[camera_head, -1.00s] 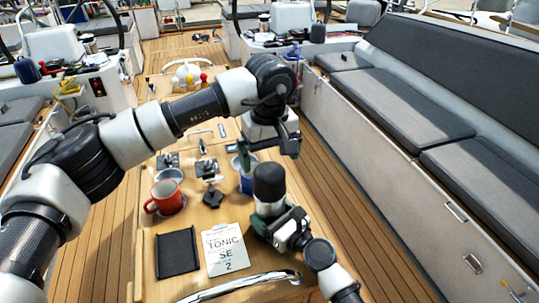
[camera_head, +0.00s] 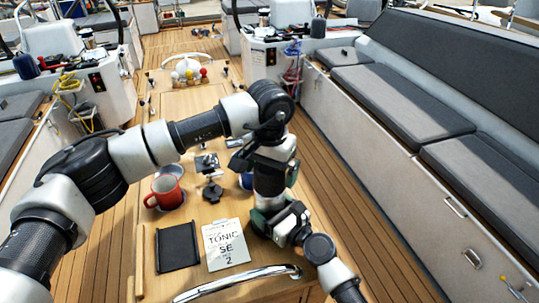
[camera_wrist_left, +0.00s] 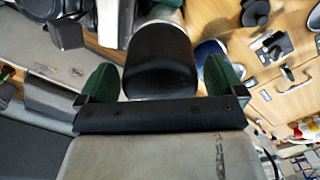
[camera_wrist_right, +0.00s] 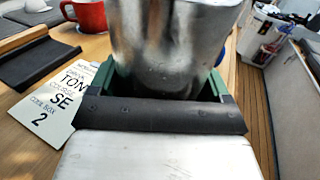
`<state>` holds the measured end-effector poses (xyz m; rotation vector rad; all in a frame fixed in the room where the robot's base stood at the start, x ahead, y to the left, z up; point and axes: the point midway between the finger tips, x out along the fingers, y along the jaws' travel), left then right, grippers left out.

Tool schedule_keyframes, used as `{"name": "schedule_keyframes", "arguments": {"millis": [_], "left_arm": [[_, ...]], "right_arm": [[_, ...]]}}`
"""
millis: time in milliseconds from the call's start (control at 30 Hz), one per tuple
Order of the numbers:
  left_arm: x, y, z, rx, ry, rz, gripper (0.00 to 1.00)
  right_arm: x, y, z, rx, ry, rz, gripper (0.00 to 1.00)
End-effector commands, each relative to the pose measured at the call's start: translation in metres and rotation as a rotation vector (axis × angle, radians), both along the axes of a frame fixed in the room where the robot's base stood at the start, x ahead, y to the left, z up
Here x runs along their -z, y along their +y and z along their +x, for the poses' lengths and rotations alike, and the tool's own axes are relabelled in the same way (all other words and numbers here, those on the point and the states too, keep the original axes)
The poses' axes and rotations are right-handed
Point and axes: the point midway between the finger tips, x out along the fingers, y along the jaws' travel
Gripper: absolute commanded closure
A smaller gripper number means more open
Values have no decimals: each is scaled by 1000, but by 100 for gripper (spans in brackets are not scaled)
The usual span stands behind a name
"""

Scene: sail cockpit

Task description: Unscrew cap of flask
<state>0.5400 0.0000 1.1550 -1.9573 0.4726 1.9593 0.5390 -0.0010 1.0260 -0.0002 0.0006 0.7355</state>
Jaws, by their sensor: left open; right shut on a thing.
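The flask has a silver metal body (camera_wrist_right: 172,45) and a black cap (camera_head: 269,182). My right gripper (camera_head: 268,218) is shut on the flask's body and holds it upright over the right part of the table. The flask's body fills the middle of the right wrist view, between the green fingers. My left gripper (camera_head: 268,162) is open at the top of the flask. In the left wrist view the black cap (camera_wrist_left: 160,62) lies between its two green fingers (camera_wrist_left: 160,80), with a gap visible on each side. Whether either finger touches the cap cannot be told.
A red mug (camera_head: 166,192), a black tray (camera_head: 178,246) and a white printed card (camera_head: 226,245) lie on the wooden table (camera_head: 200,285). A blue cup (camera_head: 246,181) is partly hidden behind the flask. A chrome rail (camera_head: 240,282) runs along the near edge. A bench is at right.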

Motion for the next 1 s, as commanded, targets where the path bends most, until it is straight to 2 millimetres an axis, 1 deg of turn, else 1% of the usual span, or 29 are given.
{"name": "schedule_keyframes", "arguments": {"millis": [33,100,200,500,567,800,833,933,1000], "left_arm": [[7,0,0,-1,2,1,2],[14,0,0,-1,1,0,2],[20,0,0,-1,0,0,2],[22,0,0,-1,-1,0,2],[22,0,0,-1,-1,0,10],[22,0,0,-2,-1,0,47],[22,0,0,-2,-1,0,51],[22,0,0,-21,-1,0,51],[22,0,0,-81,-1,1,51]], "right_arm": [[1,0,0,0,1,-1,88],[1,0,0,0,1,-1,88],[1,0,0,0,1,-1,88],[1,0,0,0,1,-1,88],[1,0,0,0,1,-1,88],[1,0,0,0,1,-1,88],[1,0,0,0,1,-1,88],[1,0,0,0,1,-1,88],[1,0,0,0,1,-1,88]]}}
